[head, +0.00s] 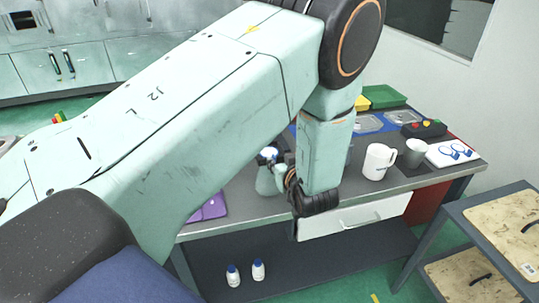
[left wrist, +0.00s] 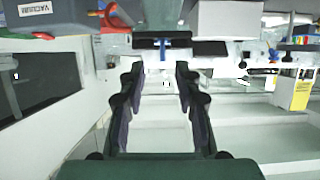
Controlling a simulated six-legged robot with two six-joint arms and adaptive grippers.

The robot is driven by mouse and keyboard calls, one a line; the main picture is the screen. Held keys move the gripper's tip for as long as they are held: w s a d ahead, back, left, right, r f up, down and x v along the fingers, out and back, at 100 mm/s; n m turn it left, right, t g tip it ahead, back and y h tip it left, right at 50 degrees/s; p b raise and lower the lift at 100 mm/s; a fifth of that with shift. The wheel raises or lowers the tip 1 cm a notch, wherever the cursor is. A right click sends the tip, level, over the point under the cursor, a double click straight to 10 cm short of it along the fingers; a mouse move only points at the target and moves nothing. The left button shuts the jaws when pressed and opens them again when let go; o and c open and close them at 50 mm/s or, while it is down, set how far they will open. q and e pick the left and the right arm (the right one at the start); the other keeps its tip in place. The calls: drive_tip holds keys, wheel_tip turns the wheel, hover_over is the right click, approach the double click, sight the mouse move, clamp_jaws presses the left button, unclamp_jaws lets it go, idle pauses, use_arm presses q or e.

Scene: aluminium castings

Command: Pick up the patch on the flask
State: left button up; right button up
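The flask is not clearly seen there. My right gripper is not in view.
On the workbench (head: 400,186) stand a white jug (head: 378,161), a grey cup (head: 414,153), a white board with blue rings (head: 455,152) and a black box with buttons (head: 424,129). A purple item (head: 209,208) lies left. Two white bottles (head: 233,275) stand on the lower shelf.

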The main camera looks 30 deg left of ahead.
sight(275, 158)
use_arm(q)
drive_tip(key=x, duration=0.3)
drive_tip(key=shift+s+a, duration=0.1)
drive_tip(key=shift+a, duration=0.15)
drive_tip(key=shift+w+a+f, duration=0.3)
drive_tip(key=shift+w+a, duration=0.05)
drive_tip(key=shift+w, duration=0.1)
drive_tip(key=shift+s+d+r, duration=0.2)
drive_tip(key=c, duration=0.3)
drive_tip(key=shift+a, duration=0.1)
drive_tip(key=c, duration=0.3)
drive_tip(key=shift+w+f, duration=0.1)
drive_tip(key=shift+f, duration=0.05)
clamp_jaws()
